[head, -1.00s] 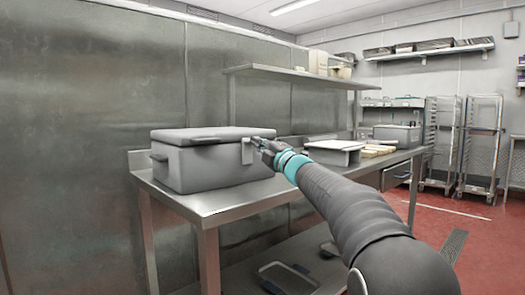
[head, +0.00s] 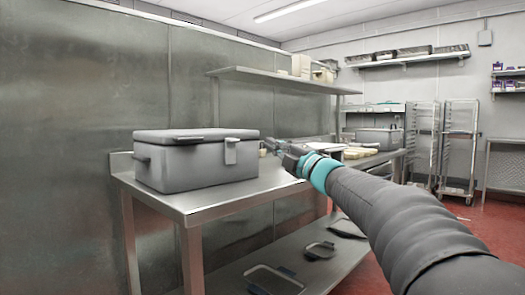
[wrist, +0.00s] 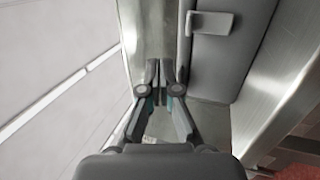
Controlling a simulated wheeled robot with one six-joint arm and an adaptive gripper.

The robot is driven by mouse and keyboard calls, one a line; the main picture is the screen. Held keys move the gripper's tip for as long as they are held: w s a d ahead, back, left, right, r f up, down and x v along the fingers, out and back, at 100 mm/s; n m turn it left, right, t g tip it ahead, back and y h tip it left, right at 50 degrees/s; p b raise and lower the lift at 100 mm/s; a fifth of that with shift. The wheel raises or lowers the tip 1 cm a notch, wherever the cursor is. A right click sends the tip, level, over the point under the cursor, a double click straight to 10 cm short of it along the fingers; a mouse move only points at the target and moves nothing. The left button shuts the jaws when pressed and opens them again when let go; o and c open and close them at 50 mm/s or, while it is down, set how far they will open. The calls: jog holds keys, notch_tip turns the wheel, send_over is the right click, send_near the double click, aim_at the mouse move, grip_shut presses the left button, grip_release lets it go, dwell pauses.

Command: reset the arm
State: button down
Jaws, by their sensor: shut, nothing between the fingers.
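My gripper (head: 270,147) is at the end of my outstretched arm, just right of a grey lidded box on the steel table in the head view. In the wrist view my gripper (wrist: 160,75) shows its two fingers together with nothing between them. The grey box (head: 200,168) stands closed on the table, with a latch on its front right. Its side with a latch also shows in the wrist view (wrist: 215,65), to the right of the fingers. My gripper looks apart from the box.
The steel table (head: 215,203) has a lower shelf with flat lids or trays (head: 270,280). A steel overshelf (head: 290,80) hangs above it. More containers (head: 378,136) and wheeled racks (head: 458,145) stand at the far right. Red floor is open at the right.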

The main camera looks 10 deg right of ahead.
jog(key=w+d+f+m+t+h, duration=0.1)
jog(key=w+d+f+m+h, duration=0.3)
jog(key=d+f+m+h, duration=0.6)
jog(key=s+d+f+m+g+h, duration=0.45)
jog(key=s+f+m+h, duration=0.2)
jog(key=f+m, duration=0.3)
jog(key=s+a+f+m+g, duration=0.1)
jog(key=s+f+m+g, duration=0.15)
jog(key=s+f, duration=0.5)
jog(key=s+a+f+m+g, duration=0.15)
jog(key=s+f+g, duration=0.3)
jog(key=s, duration=0.65)
jog(key=s+a+f+m+y+p, duration=0.1)
jog(key=s+a+f, duration=0.1)
jog(key=s, duration=0.8)
jog(key=s+a+f+m+g+y, duration=0.1)
jog(key=s+a, duration=0.3)
jog(key=s, duration=0.5)
jog(key=shift+s+a+f+y+p, duration=0.25)
jog(key=shift+s+f+y+p, duration=0.1)
jog(key=shift+f+y, duration=0.4)
